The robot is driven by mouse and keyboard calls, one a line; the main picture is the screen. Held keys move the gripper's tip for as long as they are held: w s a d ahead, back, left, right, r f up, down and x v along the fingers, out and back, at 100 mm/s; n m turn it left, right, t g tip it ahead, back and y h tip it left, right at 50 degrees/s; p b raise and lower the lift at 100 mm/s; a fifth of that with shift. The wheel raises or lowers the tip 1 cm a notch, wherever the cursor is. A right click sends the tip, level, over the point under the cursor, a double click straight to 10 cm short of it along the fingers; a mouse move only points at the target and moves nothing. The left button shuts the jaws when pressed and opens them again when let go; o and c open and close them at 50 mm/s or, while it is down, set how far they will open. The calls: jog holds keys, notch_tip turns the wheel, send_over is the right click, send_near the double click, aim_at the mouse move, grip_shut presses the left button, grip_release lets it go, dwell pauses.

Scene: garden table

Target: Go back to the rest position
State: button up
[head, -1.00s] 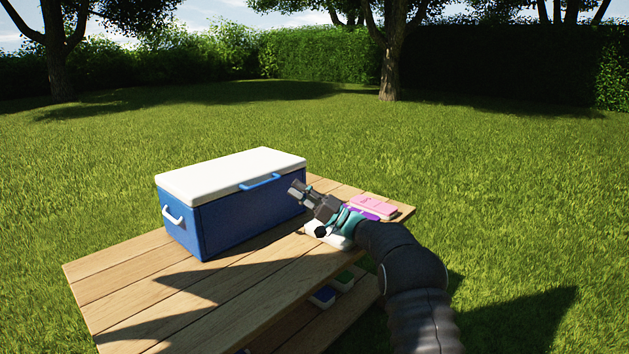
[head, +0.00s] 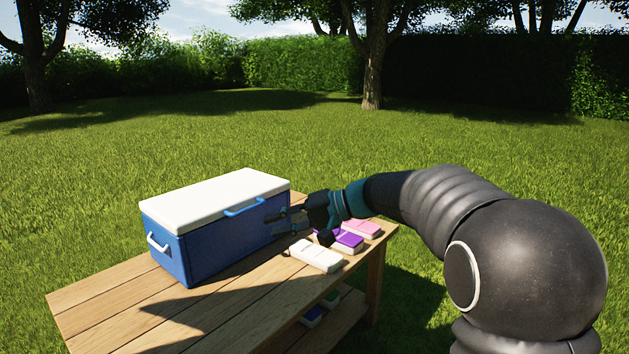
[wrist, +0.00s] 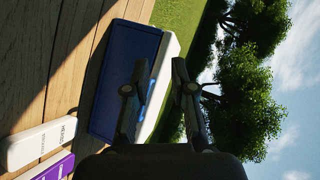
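My gripper (head: 287,221) is in the air at the right end of the cooler, over the table's back right part. In the wrist view its two fingers (wrist: 158,85) stand apart with nothing between them, so it is open. The blue cooler (head: 215,240) with a white lid and blue handle stands shut on the wooden table (head: 200,318). It also shows behind the fingers in the wrist view (wrist: 122,75). My arm reaches in from the right.
A white box (head: 316,256), a purple-topped box (head: 347,241) and a pink box (head: 361,228) lie on the table right of the cooler, below my gripper. More small boxes (head: 311,316) sit on a lower shelf or bench. Open grass lies around the table.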

jog(key=s+d+f+t+h+p, duration=0.2)
jog(key=s+d+h, duration=0.4)
jog(key=s+d, duration=0.5)
jog(key=s+d+f+t+h+p, duration=0.2)
jog(key=s+d+h, duration=0.5)
jog(key=s+d, duration=0.5)
jog(key=s+f, duration=0.1)
jog(key=s, duration=0.7)
jog(key=shift+s+f+m+h+p, duration=0.2)
jog(key=shift+f+m+h+p, duration=0.1)
jog(key=shift+p, duration=0.1)
